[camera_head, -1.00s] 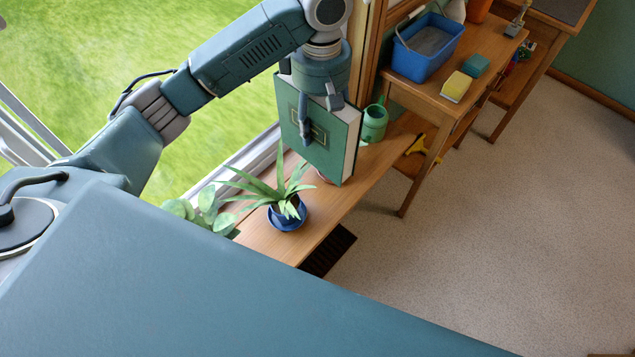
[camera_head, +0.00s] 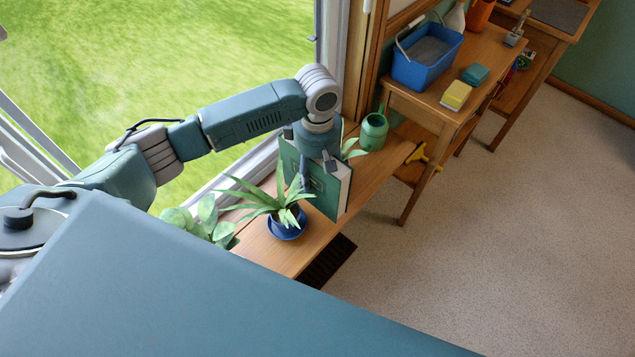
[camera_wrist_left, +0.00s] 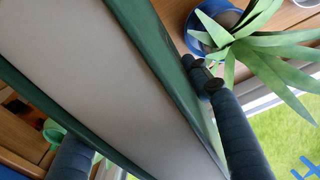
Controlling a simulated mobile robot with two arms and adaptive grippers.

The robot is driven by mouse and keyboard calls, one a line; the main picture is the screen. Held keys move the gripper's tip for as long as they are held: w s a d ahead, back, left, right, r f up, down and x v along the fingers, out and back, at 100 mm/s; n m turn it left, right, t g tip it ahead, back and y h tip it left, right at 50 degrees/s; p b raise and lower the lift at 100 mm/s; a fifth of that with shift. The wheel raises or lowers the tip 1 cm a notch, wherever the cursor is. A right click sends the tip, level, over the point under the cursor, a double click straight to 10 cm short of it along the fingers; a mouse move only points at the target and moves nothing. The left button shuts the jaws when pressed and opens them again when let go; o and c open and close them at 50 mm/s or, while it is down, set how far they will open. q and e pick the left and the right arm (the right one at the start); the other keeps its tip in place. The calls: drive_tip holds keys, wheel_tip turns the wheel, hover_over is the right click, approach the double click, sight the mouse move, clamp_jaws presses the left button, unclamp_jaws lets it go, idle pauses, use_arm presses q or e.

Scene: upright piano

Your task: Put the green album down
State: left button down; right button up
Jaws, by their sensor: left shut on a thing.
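The green album (camera_head: 328,187) is a thick green book with pale page edges. It stands upright at the window shelf (camera_head: 291,258), behind and right of the spiky plant in a blue pot (camera_head: 285,223). My left gripper (camera_head: 316,172) is shut on it from above, one finger on the cover. In the left wrist view the album's page block (camera_wrist_left: 110,85) fills the middle, with a finger on each side. My right gripper is not in view.
A green watering can (camera_head: 373,131) stands farther along the shelf, with leaves of another plant beside the album. A leafy plant (camera_head: 203,220) is at the near left. A table (camera_head: 408,99) with a blue bucket (camera_head: 426,58) and sponges stands beyond. The window is alongside.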

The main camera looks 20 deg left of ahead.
use_arm(q)
drive_tip(key=shift+w+f, duration=0.1)
drive_tip(key=shift+f, duration=2.1)
drive_tip(key=shift+f, duration=0.1)
drive_tip(key=c, duration=0.8)
unclamp_jaws()
